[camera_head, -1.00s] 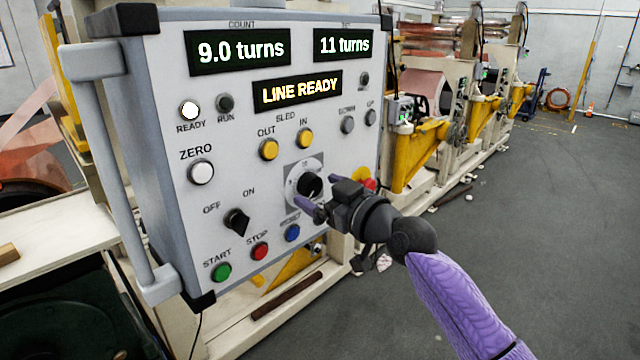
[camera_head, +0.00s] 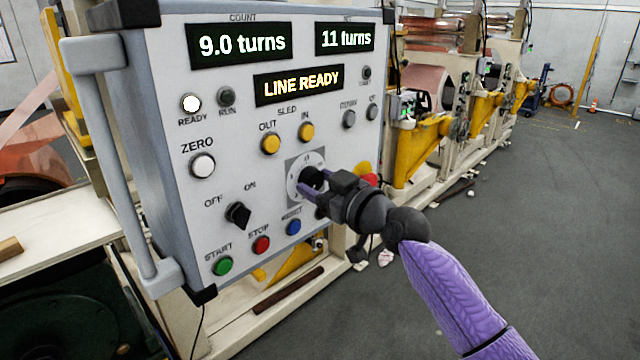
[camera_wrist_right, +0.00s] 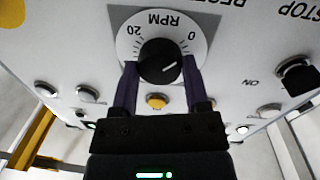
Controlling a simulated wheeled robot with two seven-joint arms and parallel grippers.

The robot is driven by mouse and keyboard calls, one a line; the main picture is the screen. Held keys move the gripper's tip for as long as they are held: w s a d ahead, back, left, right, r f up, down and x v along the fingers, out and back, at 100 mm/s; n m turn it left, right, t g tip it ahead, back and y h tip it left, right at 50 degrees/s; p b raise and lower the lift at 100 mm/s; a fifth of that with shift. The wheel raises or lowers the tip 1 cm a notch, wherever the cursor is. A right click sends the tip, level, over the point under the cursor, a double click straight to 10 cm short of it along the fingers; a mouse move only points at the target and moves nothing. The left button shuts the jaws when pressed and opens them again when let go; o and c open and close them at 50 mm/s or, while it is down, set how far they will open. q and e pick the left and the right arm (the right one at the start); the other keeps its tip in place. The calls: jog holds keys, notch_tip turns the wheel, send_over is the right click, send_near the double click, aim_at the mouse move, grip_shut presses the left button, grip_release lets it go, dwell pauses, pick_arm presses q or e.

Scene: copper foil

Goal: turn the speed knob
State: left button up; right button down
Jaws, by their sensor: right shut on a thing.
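The speed knob (camera_head: 312,177) is a black knob on a white round dial in a grey square plate, on the front of the grey control panel (camera_head: 225,130). In the right wrist view the knob (camera_wrist_right: 161,61) sits between the two purple fingers, and the dial (camera_wrist_right: 128,42) reads RPM, 0 and 20. A white pointer line on the knob points toward the 0 side. My right gripper (camera_head: 310,184) is shut on the knob, with a finger at each side. My left gripper does not show.
Around the dial are the red STOP button (camera_head: 261,245), blue RESET button (camera_head: 293,227), black OFF/ON switch (camera_head: 238,214) and yellow sled buttons (camera_head: 270,143). A red knob on yellow (camera_head: 369,179) is just right of my gripper. Displays read 9.0 turns, 11 turns and LINE READY.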

jog(key=shift+m, duration=0.3)
jog(key=m+p, duration=0.1)
jog(key=m, duration=0.5)
jog(key=shift+r+p, duration=0.15)
jog(key=shift+p, duration=0.25)
jog(key=m+g+p, duration=0.1)
jog(key=m+p, duration=0.1)
jog(key=m, duration=0.4)
jog(key=m+p, duration=0.1)
jog(key=m, duration=0.2)
jog(key=shift+m, duration=0.4)
jog(key=m+p, duration=0.1)
jog(key=m, duration=0.2)
jog(key=shift+g+y+p, duration=0.3)
jog(key=shift+p, duration=0.05)
jog(key=m+p, duration=0.2)
jog(key=m, duration=0.3)
jog(key=shift+d+m+y, duration=0.1)
jog(key=shift+m+y, duration=0.2)
jog(key=shift+m, duration=0.1)
